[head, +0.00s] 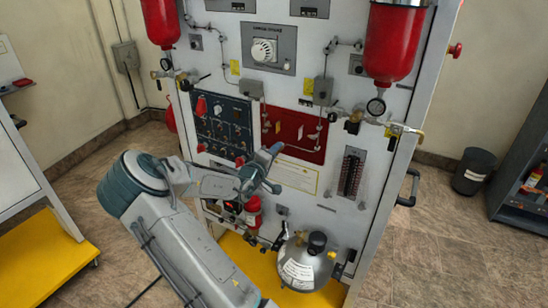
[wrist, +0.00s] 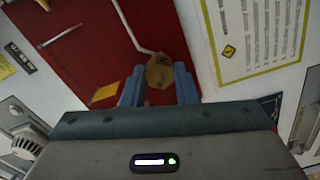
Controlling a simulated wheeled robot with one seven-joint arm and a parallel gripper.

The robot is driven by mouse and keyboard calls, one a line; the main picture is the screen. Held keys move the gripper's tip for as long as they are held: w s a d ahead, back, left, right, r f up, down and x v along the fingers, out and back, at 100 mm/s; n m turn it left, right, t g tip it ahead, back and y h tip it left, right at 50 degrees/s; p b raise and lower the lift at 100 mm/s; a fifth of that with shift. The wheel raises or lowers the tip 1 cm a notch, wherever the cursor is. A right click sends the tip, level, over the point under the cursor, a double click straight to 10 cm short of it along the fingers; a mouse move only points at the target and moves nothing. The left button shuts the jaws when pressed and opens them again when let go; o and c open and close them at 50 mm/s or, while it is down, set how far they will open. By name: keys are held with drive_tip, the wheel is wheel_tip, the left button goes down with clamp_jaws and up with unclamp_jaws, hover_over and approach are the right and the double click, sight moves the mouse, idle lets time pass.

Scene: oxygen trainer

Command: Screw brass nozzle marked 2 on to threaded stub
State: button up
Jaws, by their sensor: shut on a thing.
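My gripper (head: 272,168) is in front of the lower left part of the red panel (head: 309,138). In the wrist view its two blue-grey fingers (wrist: 158,88) are closed around a brass nozzle (wrist: 160,72), whose far part shows beyond the fingertips. A thin pale pipe (wrist: 130,25) on the red panel leads down to the nozzle's far end. The threaded stub cannot be made out; the nozzle covers that spot. I cannot tell whether the nozzle touches or is threaded on it. No number is readable. In the head view I cannot make out the nozzle.
A yellow-bordered notice (wrist: 262,35) lies right of the fingers. A blue switch panel (head: 222,125) is to the left. Red cylinders (head: 391,45) hang above, and a round metal vessel (head: 306,264) stands below. Open floor (head: 440,245) lies to the right.

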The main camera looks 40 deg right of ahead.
drive_tip(key=shift+f, duration=0.1)
drive_tip(key=shift+f+m+b, duration=0.2)
drive_tip(key=shift+m+b, duration=0.5)
drive_tip(key=shift+b, duration=0.3)
drive_tip(key=shift+r+m+b, duration=0.1)
drive_tip(key=shift+m+b, duration=0.65)
drive_tip(key=shift+m, duration=0.05)
drive_tip(key=shift+r, duration=0.15)
drive_tip(key=shift+m, duration=0.3)
drive_tip(key=shift+f+m+b, duration=0.25)
drive_tip(key=shift+m+b, duration=0.45)
drive_tip(key=shift+b, duration=0.45)
drive_tip(key=shift+r+m+b, duration=0.1)
drive_tip(key=shift+m+b, duration=0.55)
drive_tip(key=shift+m, duration=0.15)
drive_tip(key=shift+r, duration=0.15)
